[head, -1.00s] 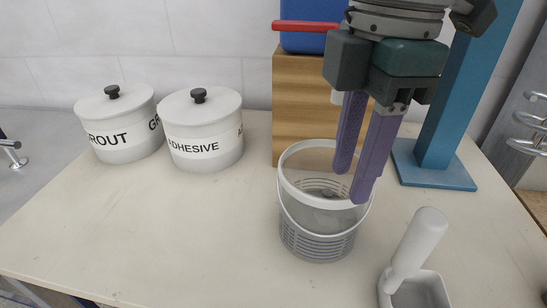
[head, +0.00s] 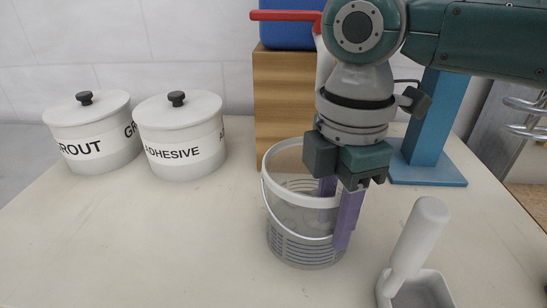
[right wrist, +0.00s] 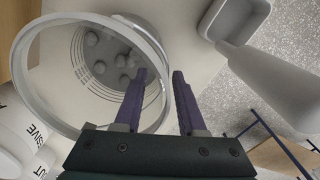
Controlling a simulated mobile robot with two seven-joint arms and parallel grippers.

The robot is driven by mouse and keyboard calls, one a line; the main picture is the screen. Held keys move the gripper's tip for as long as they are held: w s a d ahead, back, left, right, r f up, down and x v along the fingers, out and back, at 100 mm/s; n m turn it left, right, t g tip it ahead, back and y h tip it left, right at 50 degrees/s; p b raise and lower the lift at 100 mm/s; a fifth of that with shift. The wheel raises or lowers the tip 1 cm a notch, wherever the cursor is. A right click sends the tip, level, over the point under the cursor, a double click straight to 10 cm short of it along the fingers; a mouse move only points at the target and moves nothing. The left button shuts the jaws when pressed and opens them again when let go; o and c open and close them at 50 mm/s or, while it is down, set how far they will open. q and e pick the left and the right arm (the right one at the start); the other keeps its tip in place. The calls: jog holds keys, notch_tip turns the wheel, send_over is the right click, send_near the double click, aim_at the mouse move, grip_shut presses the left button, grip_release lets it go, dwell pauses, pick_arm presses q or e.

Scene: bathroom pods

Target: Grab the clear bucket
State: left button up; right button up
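The clear bucket (head: 300,247) stands upright on the table, with a white rim and handle band and a grey slotted lower part. It also shows from above in the right wrist view (right wrist: 24,62), with several small round grey shapes at its bottom. My right gripper (head: 334,220) points down at the bucket's right side with its purple fingers apart. In the right wrist view the gripper (right wrist: 160,74) has one finger inside the rim and the other outside, with gaps beside the wall. My left gripper is not in view.
Two white lidded pots, grout (head: 95,132) and adhesive (head: 182,137), stand at the left. A wooden block (head: 283,100) is behind the bucket. A white-handled tool (head: 420,238) in a grey tray is at front right. A blue stand (head: 428,170) is behind right. The front left tabletop is clear.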

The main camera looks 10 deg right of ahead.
grip_shut()
jog(key=shift+w+r, duration=0.1)
dwell(1.3)
